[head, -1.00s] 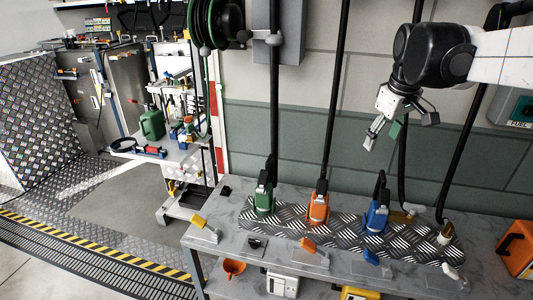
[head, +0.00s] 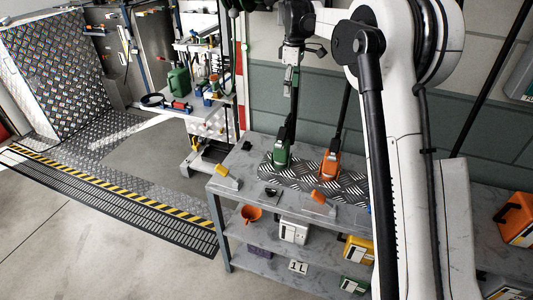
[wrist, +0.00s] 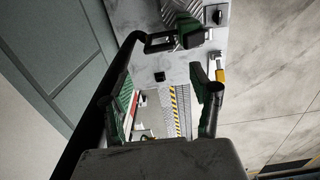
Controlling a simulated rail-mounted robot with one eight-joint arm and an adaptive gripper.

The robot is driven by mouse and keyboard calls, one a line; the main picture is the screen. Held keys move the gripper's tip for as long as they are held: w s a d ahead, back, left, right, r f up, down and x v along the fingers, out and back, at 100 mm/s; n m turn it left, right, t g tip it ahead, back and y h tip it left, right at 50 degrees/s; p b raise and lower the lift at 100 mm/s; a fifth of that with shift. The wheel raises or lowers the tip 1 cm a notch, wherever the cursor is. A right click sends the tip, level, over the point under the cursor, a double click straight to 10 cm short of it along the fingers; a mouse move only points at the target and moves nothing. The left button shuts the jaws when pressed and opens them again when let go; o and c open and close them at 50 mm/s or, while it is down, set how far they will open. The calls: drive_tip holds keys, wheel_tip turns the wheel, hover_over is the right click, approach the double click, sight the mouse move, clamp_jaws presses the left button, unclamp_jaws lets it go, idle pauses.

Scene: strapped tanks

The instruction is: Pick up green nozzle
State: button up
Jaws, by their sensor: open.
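The green nozzle (head: 281,153) stands upright on the tread-plate strip at the left end of the bench, with its black hose rising from it. In the wrist view the green nozzle (wrist: 187,30) shows at the top, beyond the fingers. My gripper (head: 292,88) hangs above the nozzle, close to the hose in the head view. In the wrist view my gripper (wrist: 160,95) is open, with fingers apart and no object between them. The hose passes by the left finger; I cannot tell whether they touch.
An orange nozzle (head: 329,165) stands just right of the green one. My arm covers the bench's right part. A yellow-handled item (head: 226,176) lies on the bench's left front, and an orange funnel (head: 250,213) is on the shelf below. The wall stands close behind the bench.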

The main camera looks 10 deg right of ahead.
sight(288, 116)
drive_tip(key=f, duration=0.4)
drive_tip(key=f+p, duration=0.1)
drive_tip(key=f, duration=0.7)
drive_tip(key=shift+w+a+f+p, duration=0.15)
drive_tip(key=shift+w+a+p, duration=0.1)
drive_tip(key=shift+p, duration=0.15)
drive_tip(key=shift+c, duration=0.5)
clamp_jaws()
